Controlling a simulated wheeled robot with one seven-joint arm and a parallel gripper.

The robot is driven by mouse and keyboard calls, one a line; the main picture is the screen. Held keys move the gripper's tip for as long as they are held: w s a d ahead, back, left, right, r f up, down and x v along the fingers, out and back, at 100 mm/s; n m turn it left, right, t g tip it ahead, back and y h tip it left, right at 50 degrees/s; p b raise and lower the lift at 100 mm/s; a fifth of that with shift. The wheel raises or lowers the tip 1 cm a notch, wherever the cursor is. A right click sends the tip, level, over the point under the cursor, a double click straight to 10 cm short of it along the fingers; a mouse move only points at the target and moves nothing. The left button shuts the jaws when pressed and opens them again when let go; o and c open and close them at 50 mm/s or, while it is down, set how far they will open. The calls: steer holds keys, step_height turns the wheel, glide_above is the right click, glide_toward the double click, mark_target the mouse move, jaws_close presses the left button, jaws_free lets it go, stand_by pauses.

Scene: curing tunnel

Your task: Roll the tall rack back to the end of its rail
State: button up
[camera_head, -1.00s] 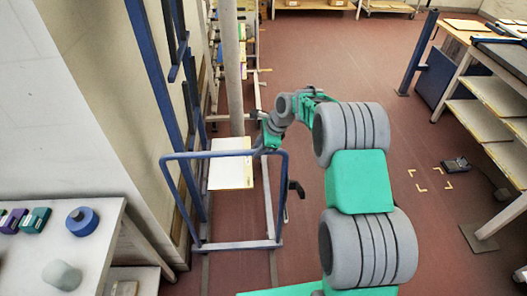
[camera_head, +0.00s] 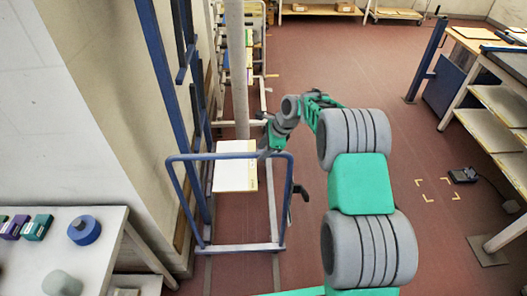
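The tall rack is the blue tubular frame (camera_head: 228,156) standing on a floor rail (camera_head: 277,265) at the left of centre, with a pale board (camera_head: 235,172) on it. My gripper (camera_head: 268,148) is at the rack's top right corner, by the top bar. It seems to touch the bar, but its fingers are small and partly hidden, so I cannot tell whether they are shut on it. A dark handle-like part (camera_head: 300,192) sticks out at the rack's right side.
A white bench (camera_head: 60,245) with a blue roll (camera_head: 84,230) and small boxes stands at the lower left. Blue uprights (camera_head: 160,85) stand along the left wall. Further racks (camera_head: 255,60) stand behind. Shelving (camera_head: 495,110) is at the right.

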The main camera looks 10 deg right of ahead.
steer(key=shift+o, duration=0.6)
steer(key=shift+s+d, duration=0.1)
steer(key=b+v, duration=0.1)
steer(key=v, duration=0.6)
steer(key=shift+d+r+b, duration=0.15)
steer(key=shift+r+b, duration=0.2)
steer(key=shift+s, duration=0.1)
